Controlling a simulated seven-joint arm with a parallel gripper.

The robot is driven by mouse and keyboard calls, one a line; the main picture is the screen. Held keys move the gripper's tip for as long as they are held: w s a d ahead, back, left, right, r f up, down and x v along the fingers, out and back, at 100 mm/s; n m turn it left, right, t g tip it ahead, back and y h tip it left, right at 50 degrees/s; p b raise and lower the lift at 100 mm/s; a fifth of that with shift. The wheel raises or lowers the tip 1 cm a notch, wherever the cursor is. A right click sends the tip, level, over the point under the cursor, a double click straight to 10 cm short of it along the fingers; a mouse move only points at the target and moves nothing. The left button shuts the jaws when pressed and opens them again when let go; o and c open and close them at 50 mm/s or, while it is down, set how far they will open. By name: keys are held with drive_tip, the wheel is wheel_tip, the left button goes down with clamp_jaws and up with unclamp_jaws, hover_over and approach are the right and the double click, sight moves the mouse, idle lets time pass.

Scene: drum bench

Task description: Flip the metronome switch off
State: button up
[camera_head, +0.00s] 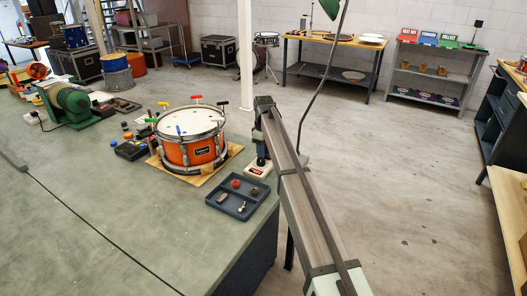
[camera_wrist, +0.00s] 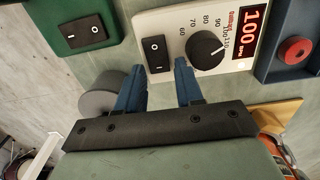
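The metronome (camera_wrist: 215,22) is a white box with a lit red display reading 100, a round black knob and a black rocker switch (camera_wrist: 156,54) marked I and O. Which side of the rocker is pressed is hard to tell. In the head view, the metronome (camera_head: 258,170) sits on the bench's right edge, partly under my arm. My gripper (camera_wrist: 160,68) is open and empty, its two blue fingers apart on either side of the rocker's near end. Whether the fingertips touch the metronome is unclear. In the head view, my gripper (camera_head: 262,155) is small and partly hidden.
A green box (camera_wrist: 70,40) with its own rocker switch lies left of the metronome in the wrist view. A blue-grey tray (camera_head: 232,208) with small parts and an orange drum (camera_head: 188,152) stand close by. A grey cylinder (camera_wrist: 98,98) is near the left finger.

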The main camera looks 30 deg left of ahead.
clamp_jaws()
drive_tip(key=shift+s+d+y, duration=0.1)
drive_tip(key=shift+d+y, duration=0.2)
drive_tip(key=shift+y, duration=0.2)
drive_tip(key=shift+d+r+y, duration=0.1)
drive_tip(key=shift+d+y, duration=0.05)
drive_tip(key=shift+y, duration=0.85)
unclamp_jaws()
drive_tip(key=shift+r, duration=0.15)
drive_tip(key=v, duration=1.3)
drive_tip(key=shift+r, duration=0.3)
